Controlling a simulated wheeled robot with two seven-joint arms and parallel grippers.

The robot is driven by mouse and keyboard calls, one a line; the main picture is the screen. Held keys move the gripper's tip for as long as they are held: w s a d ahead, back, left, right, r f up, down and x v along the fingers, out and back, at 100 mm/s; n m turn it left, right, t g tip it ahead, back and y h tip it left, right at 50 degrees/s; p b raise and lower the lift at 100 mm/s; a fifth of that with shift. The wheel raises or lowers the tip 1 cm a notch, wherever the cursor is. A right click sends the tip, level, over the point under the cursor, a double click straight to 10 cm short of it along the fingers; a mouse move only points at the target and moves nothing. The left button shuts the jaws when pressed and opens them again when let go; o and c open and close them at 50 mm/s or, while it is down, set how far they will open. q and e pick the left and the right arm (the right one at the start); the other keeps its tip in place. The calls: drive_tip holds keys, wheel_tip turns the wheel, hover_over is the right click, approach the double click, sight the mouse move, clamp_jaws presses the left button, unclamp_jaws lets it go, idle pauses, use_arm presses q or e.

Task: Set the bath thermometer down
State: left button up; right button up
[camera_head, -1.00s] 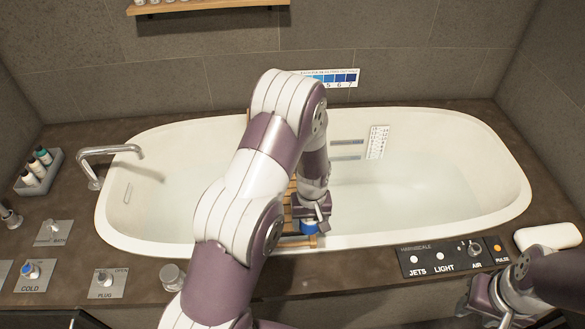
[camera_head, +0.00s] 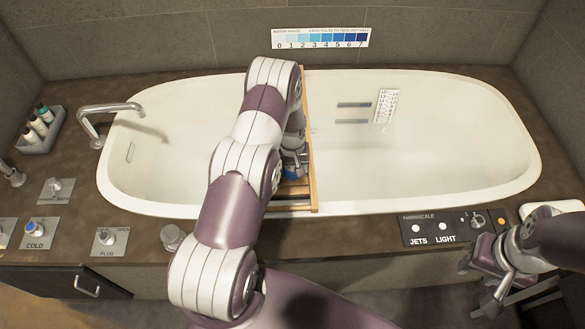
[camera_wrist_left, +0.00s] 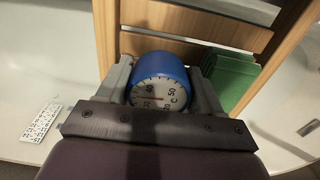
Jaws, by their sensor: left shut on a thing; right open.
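My left gripper (camera_head: 292,166) is shut on the bath thermometer, a blue round body with a white dial, seen up close in the left wrist view (camera_wrist_left: 160,75). In the head view only a bit of the blue thermometer (camera_head: 290,173) shows below my wrist. It is at the wooden bath tray (camera_head: 312,140), which lies across the tub; I cannot tell whether it touches the slats. My right gripper (camera_head: 484,280) is open and empty at the lower right, in front of the counter.
A green block-like object (camera_wrist_left: 232,78) sits on the tray beside the gripper finger. The white bathtub (camera_head: 450,180) holds water. A control panel (camera_head: 452,228) is at front right, a faucet (camera_head: 108,112) and bottle caddy (camera_head: 40,130) at left.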

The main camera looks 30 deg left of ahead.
use_arm(q)
drive_tip(key=shift+f, duration=0.1)
drive_tip(key=o, duration=0.9)
drive_tip(key=shift+r, duration=0.5)
wheel_tip(320, 180, up, 11)
drive_tip(key=shift+r, duration=0.1)
drive_tip(key=s+d+r+m, duration=0.2)
drive_tip(key=s+d+r, duration=0.2)
drive_tip(key=s+r, duration=0.1)
drive_tip(key=s+d+r+m+t, duration=0.1)
drive_tip(key=s+d+r, duration=0.3)
drive_tip(key=s, duration=0.4)
drive_tip(key=s+d+r+m, duration=0.3)
drive_tip(key=s+d+r, duration=0.1)
drive_tip(key=s+r, duration=0.2)
drive_tip(key=shift+s+r+m, duration=0.25)
drive_tip(key=shift+r+m, duration=0.05)
drive_tip(key=shift+r, duration=0.2)
